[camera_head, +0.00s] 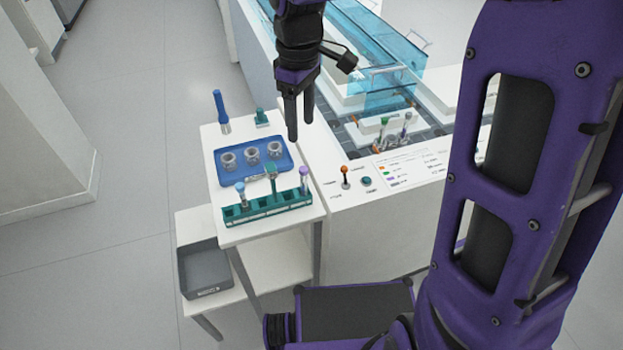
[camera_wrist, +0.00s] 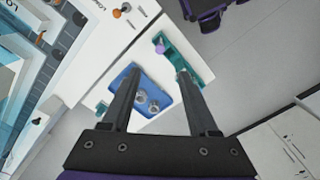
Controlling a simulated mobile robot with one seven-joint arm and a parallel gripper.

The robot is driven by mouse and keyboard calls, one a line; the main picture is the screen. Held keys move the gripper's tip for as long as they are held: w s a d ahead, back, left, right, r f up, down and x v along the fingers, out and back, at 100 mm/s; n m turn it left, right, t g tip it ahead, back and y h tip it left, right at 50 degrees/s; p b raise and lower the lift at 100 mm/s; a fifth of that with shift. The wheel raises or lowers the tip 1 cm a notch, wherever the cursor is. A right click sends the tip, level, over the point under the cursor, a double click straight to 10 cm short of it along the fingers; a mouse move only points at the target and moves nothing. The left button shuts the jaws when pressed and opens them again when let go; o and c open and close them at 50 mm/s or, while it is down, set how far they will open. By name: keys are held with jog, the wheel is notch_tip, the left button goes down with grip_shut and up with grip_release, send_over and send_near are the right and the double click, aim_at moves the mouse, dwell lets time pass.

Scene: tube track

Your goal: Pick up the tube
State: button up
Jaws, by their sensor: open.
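A teal rack (camera_head: 262,212) stands at the front of the small white table. More tubes with coloured caps stand in a holder on the track (camera_head: 384,127). My gripper (camera_head: 300,130) points down, open and empty, above and behind the rack. In the wrist view my open gripper (camera_wrist: 158,74) has the purple cap (camera_wrist: 160,46) beyond its fingertips; the rack is partly hidden by a finger.
A blue tray (camera_head: 252,172) with several metal cups lies behind the rack. A blue-handled tool (camera_head: 221,110) and a small teal stand (camera_head: 261,118) are at the back. The control panel (camera_head: 345,178) has an orange-topped lever. A grey bin (camera_head: 205,270) sits on the lower shelf.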

aim_at(302, 168)
notch_tip(302, 168, down, 12)
jog(key=shift+r+b, duration=0.1)
jog(key=shift+b, duration=1)
jog(key=shift+d+f+b, duration=0.1)
jog(key=shift+f+b, duration=0.55)
jog(key=shift+f, duration=2.05)
jog(key=shift+c, duration=0.2)
grip_shut()
notch_tip(302, 168, up, 10)
jog(key=shift+r+p, duration=0.1)
jog(key=shift+p, duration=1)
